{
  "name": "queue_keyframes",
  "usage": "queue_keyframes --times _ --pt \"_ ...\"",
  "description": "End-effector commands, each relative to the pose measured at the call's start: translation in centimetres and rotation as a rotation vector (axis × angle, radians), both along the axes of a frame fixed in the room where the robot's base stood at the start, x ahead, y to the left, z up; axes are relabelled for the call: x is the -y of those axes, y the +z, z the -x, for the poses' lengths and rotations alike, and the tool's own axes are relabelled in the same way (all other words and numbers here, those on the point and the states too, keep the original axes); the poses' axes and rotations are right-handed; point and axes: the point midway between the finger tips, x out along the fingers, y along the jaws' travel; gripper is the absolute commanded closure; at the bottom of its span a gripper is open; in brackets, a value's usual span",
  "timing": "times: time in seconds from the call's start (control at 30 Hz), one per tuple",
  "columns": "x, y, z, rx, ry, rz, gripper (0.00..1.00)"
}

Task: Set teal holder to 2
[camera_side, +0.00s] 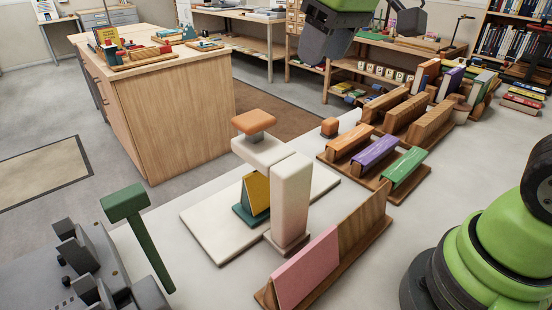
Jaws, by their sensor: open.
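The teal holder (241,216) stands on a cream base plate (212,238), under a cream stand's arm and left of its post (289,200). It has a low teal foot and holds a yellow sloped piece (256,190). The post hides part of its right side. No number can be read on it. My gripper (324,38) is dark grey and cut off by the top edge. It is high above and behind the holder, apart from it and touching nothing on the table. Its fingertips are not clearly shown.
An orange block (254,121) tops the stand. A pink block (306,268) in a wooden rack is in front. Racks with orange, purple and green blocks (404,167) stand right. A green hammer-shaped piece (125,203) is front left. The table left of the plate is bare.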

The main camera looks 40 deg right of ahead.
Motion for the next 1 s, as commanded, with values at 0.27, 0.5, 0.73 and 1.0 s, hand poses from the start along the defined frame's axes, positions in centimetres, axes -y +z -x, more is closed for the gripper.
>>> queue_keyframes --times 0.27,0.5,0.73,1.0 --pt "0.8 -8.1 -8.4 -0.163 0.215 0.110 0.51" --pt "1.3 -15.3 -11.6 -0.265 0.359 0.165 0.51" --pt "1.5 -18.0 -12.1 -0.295 0.404 0.180 0.51" --pt "1.6 -22.3 -12.1 -0.297 0.402 0.179 0.51"
